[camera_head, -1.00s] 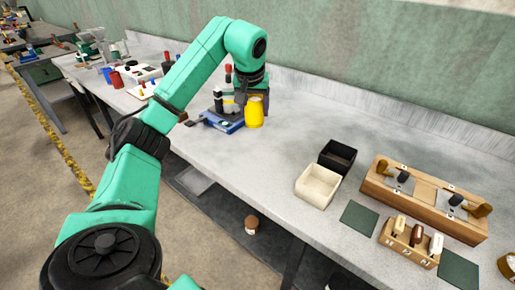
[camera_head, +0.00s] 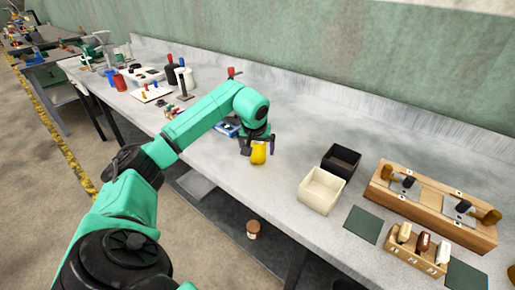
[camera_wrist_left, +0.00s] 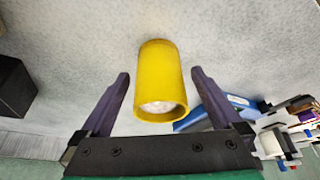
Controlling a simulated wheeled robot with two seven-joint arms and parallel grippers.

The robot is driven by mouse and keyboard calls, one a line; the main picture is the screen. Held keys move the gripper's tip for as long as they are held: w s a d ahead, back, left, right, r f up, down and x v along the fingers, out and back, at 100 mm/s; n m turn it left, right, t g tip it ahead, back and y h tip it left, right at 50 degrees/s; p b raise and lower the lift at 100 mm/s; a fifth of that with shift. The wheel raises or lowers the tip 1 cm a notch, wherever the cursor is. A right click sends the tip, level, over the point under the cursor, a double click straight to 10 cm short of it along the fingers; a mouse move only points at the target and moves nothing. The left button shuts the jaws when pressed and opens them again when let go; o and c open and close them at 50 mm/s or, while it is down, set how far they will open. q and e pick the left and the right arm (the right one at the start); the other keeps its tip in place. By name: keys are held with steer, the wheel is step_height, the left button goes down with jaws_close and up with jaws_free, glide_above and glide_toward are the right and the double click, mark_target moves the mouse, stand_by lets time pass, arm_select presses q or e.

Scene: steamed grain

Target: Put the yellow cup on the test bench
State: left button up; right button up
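The yellow cup (camera_head: 258,153) is below my left gripper (camera_head: 258,146), over the grey bench top (camera_head: 285,190). It looks slightly tilted in the head view. In the left wrist view, the yellow cup (camera_wrist_left: 158,75) lies between the two dark fingers of my left gripper (camera_wrist_left: 160,75), with its open rim toward the palm and a pale inside showing. A narrow gap shows on each side between cup and fingers, so the gripper looks open around it. I cannot tell whether the cup's base touches the bench. My right gripper is not in view.
A blue device (camera_head: 228,130) stands close behind the cup. A cream box (camera_head: 321,190) and a black box (camera_head: 341,160) stand to the right, with a wooden fixture (camera_head: 430,203) and a green mat (camera_head: 362,225) beyond. Bench space in front of the boxes' left side is clear.

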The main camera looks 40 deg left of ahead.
arm_select(q)
steer(key=shift+r, duration=0.35)
steer(key=v, duration=1.1)
steer(key=shift+r, duration=0.2)
steer(key=shift+s+d+f, duration=0.1)
steer(key=shift+s, duration=0.05)
